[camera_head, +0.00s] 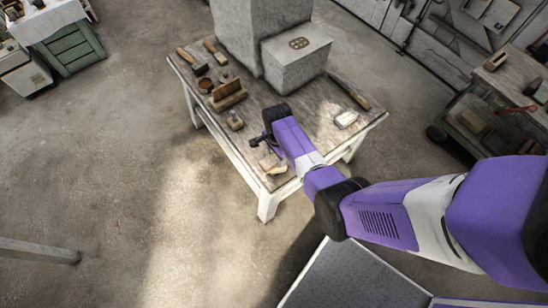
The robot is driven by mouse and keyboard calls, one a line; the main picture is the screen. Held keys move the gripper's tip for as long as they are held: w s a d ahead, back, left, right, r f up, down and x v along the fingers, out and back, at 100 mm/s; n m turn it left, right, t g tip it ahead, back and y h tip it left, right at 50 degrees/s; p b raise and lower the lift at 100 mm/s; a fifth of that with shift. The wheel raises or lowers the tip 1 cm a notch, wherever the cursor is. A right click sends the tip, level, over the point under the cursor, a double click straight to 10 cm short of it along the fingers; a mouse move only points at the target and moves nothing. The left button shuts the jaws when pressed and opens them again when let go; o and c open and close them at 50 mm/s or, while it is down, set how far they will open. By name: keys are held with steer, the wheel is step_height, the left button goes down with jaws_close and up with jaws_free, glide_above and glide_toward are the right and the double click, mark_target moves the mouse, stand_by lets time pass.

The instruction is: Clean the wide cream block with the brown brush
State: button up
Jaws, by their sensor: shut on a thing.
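My gripper (258,143) is over the front left part of the wooden worktable (318,112), its jaws shut on a small brown and pale thing (270,163) that looks like the brush. The wrist hides part of it, and its bristles are hard to tell. A low, wide pale block (296,66) stands at the back of the table with a brown patterned patch (299,43) on its top. A taller pale block (250,30) stands behind it. My gripper is in front of both blocks and apart from them.
Several brushes and tools lie at the table's left, including a wooden holder (228,95) and a small brown pot (205,85). A wood-handled tool (348,92) and a white piece (346,119) lie at the right. The table top between is mostly clear.

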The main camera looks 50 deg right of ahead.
mark_target(270, 160)
steer(key=shift+s+d, duration=0.15)
steer(key=shift+d, duration=0.45)
steer(key=shift+a, duration=0.1)
steer(key=shift+w+a, duration=0.2)
steer(key=shift+a, duration=0.5)
steer(key=shift+w+a, duration=0.2)
steer(key=shift+a, duration=0.45)
steer(key=shift+w+a, duration=0.2)
steer(key=shift+a, duration=0.5)
steer(key=shift+d, duration=0.1)
steer(key=shift+s+d+r, duration=0.3)
steer(key=shift+d+r, duration=0.4)
steer(key=shift+d, duration=0.25)
